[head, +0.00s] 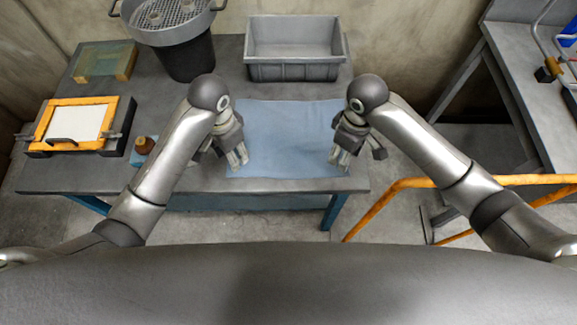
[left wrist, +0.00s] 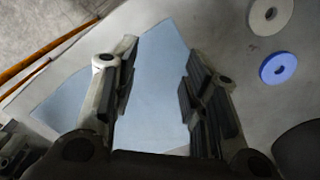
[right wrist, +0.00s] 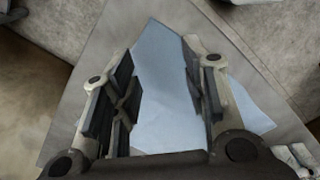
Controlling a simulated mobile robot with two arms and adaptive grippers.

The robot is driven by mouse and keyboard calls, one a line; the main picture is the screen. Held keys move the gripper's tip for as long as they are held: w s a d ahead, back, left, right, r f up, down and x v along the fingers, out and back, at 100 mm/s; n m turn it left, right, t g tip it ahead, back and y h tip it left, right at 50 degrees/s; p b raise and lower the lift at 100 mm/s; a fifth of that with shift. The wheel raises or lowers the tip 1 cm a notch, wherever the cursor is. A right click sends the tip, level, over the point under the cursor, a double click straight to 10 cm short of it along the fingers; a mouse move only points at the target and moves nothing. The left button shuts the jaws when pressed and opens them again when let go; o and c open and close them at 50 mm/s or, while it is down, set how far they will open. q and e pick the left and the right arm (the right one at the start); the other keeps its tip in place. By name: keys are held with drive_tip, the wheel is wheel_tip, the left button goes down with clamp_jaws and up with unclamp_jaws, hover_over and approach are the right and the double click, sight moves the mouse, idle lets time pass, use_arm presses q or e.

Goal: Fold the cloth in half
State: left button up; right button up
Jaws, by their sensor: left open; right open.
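The light blue cloth (head: 285,135) lies spread flat on the grey table, with slight wrinkles. It also shows between the fingers in the left wrist view (left wrist: 158,95) and in the right wrist view (right wrist: 163,90). My left gripper (head: 238,158) is open and empty over the cloth's left side, close to its front left part. My right gripper (head: 341,157) is open and empty over the cloth's right side, close to its front right part. Parts of the cloth's side edges are hidden by my grippers. I cannot tell whether the fingertips touch the cloth.
A grey bin (head: 295,70) stands behind the cloth. A dark bucket with a perforated top (head: 188,60), an orange-framed screen (head: 75,123) and a small brown bottle (head: 145,145) stand left. White (left wrist: 270,14) and blue (left wrist: 279,68) discs lie near the cloth. An orange rail (head: 385,198) is at right.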

use_arm(q)
drive_tip(key=f, duration=0.5)
drive_tip(key=shift+s, duration=0.3)
use_arm(e)
drive_tip(key=f, duration=0.5)
drive_tip(key=shift+s, duration=0.3)
use_arm(q)
drive_tip(key=shift+w+f, duration=0.1)
drive_tip(key=shift+f, duration=0.5)
use_arm(e)
drive_tip(key=shift+w+f, duration=0.15)
drive_tip(key=shift+f, duration=0.45)
use_arm(q)
drive_tip(key=shift+f, duration=0.2)
use_arm(e)
drive_tip(key=shift+f, duration=0.2)
use_arm(q)
drive_tip(key=shift+f, duration=0.1)
drive_tip(key=shift+c, duration=0.3)
use_arm(e)
drive_tip(key=shift+c, duration=0.3)
